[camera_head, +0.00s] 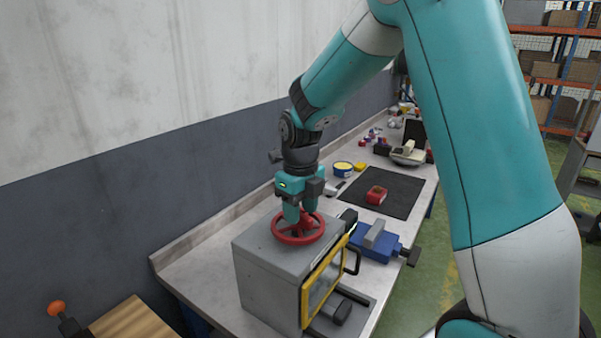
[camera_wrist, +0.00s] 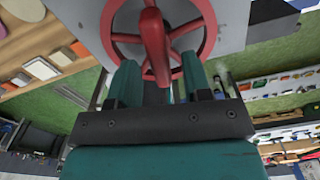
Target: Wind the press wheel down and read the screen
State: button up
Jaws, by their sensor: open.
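The press is a grey box (camera_head: 262,262) on the bench, with a yellow-framed front door (camera_head: 322,285). A red spoked press wheel (camera_head: 283,238) lies flat on its top; it also shows in the wrist view (camera_wrist: 209,22). My gripper (camera_head: 302,215) points down over the wheel. In the wrist view my gripper (camera_wrist: 155,85) has its teal fingers apart, on either side of a red part of the wheel that runs between them. I cannot tell whether the fingers touch it. No screen that I can make out shows in either view.
A blue vise (camera_head: 372,243) stands right of the press. Behind it a black mat (camera_head: 400,192) carries a red block (camera_head: 376,195). Small items and a scale-like device (camera_head: 408,153) stand farther along the bench. A grey wall runs along the left.

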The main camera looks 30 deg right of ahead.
notch_tip(320, 180, up, 16)
jog(key=b, duration=0.2)
jog(key=shift+s, duration=0.1)
dwell(0.4)
jog(key=s+a+f+m+y+b, duration=0.1)
jog(key=s+a+f+m, duration=0.3)
jog(key=m, duration=0.6)
jog(key=s+a+f+m+y+b, duration=0.1)
jog(key=s+a+f+m, duration=0.3)
jog(key=s+a+m, duration=0.3)
jog(key=s+a+f+m+y+b, duration=0.1)
jog(key=s+a+f+m, duration=0.3)
jog(key=s+m, duration=0.8)
jog(key=a+m+y, duration=0.1)
jog(key=a+m, duration=0.1)
jog(key=shift+a+f+b, duration=0.2)
jog(key=shift+a+b, duration=0.1)
jog(key=shift+a, duration=0.05)
